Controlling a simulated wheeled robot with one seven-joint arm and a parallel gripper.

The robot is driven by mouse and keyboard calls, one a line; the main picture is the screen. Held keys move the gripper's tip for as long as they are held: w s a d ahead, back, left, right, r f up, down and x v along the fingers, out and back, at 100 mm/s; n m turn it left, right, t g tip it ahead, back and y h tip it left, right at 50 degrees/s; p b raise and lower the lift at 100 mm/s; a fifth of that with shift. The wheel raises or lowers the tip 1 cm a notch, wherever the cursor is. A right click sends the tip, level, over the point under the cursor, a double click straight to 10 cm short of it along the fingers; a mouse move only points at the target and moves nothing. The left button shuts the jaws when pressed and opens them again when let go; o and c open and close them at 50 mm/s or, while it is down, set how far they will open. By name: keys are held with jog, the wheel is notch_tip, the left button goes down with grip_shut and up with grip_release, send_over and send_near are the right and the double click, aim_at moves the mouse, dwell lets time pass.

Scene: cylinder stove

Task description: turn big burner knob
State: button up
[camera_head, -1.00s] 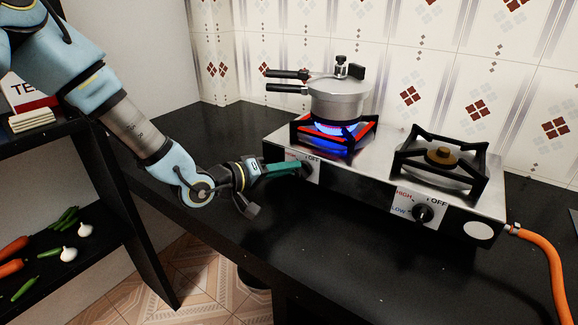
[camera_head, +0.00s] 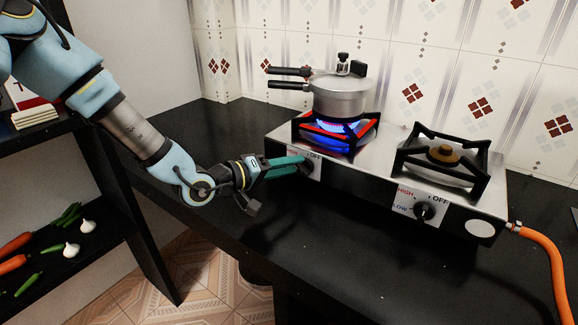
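The stove (camera_head: 375,165) stands on the black counter with two burners and a dark knob on the front under each. The left knob (camera_head: 309,164) is beside an OFF label and partly hidden by my fingers. My gripper (camera_head: 305,165) reaches it from the left, its teal fingertips at the knob. The two fingers show a narrow gap between them; whether they touch the knob is hard to tell. The left burner (camera_head: 337,131) is lit with a blue flame under a pressure cooker (camera_head: 340,97). The right knob (camera_head: 425,210) is free, between HIGH, LOW and OFF labels. The right burner (camera_head: 444,155) shows no flame.
An orange gas hose (camera_head: 551,255) leaves the stove's right end. A tiled wall (camera_head: 480,60) is behind. A dark shelf (camera_head: 100,240) with vegetables stands at the left. The counter (camera_head: 370,260) in front of the stove is clear.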

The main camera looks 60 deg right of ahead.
jog(key=b+v, duration=0.1)
jog(key=v, duration=0.9)
jog(key=shift+a+b, duration=0.35)
jog(key=shift+w+r, duration=0.1)
jog(key=shift+w, duration=0.15)
